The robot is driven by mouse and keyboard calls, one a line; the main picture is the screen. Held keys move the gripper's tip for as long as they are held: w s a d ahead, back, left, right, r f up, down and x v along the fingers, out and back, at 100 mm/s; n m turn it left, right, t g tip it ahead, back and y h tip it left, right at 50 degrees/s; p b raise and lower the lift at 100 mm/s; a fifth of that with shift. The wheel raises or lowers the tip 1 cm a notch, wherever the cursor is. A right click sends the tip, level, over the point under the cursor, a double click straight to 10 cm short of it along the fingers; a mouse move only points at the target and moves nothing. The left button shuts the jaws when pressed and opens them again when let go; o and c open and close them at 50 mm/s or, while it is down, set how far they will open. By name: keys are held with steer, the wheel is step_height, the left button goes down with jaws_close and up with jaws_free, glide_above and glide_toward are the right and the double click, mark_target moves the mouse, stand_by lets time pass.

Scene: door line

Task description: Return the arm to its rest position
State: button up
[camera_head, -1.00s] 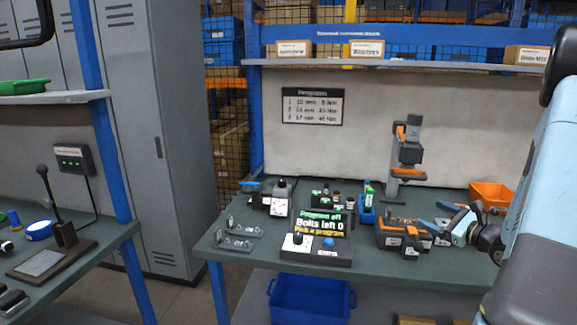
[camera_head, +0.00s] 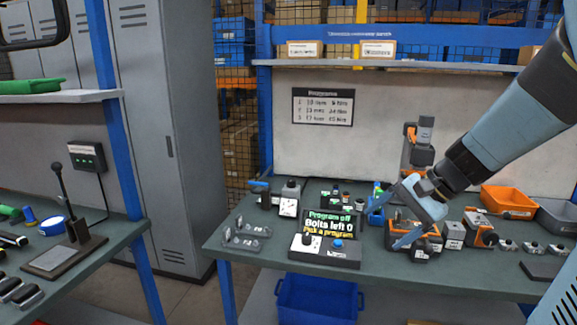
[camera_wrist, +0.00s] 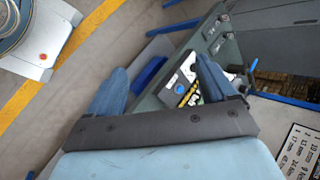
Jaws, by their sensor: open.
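My gripper (camera_head: 386,226) is open, with its two blue fingers spread apart and nothing between them. In the head view it hangs in front of the right part of the green workbench (camera_head: 385,267), overlapping the orange-and-black tools there. My arm reaches in from the upper right. In the wrist view my gripper (camera_wrist: 158,88) shows its fingers apart, with the floor and a corner of the bench beyond them. The controller box (camera_head: 325,252) with the lit screen "Program off, Bolts left 0, Pick a program" stands left of my gripper, apart from it.
An upright black-and-orange tool (camera_head: 421,155) stands behind my gripper. An orange bin (camera_head: 508,200) and several small metal parts lie to the right. A shelf (camera_head: 400,65) with boxes crosses above. A blue crate (camera_head: 315,300) sits below. A left bench holds a lever stand (camera_head: 68,247).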

steer(key=s+d+r+n+t+h, duration=0.1)
steer(key=s+r+n+h, duration=0.2)
steer(key=s, duration=0.2)
steer(key=s+d+r+n+t+h, duration=0.1)
steer(key=s+r+n+h, duration=0.2)
steer(key=s+n+h, duration=0.1)
steer(key=shift+s+n+t, duration=0.3)
steer(key=shift+s+t, duration=0.1)
steer(key=shift+s, duration=0.2)
steer(key=shift+s+d+r, duration=0.15)
steer(key=shift+d+r, duration=0.05)
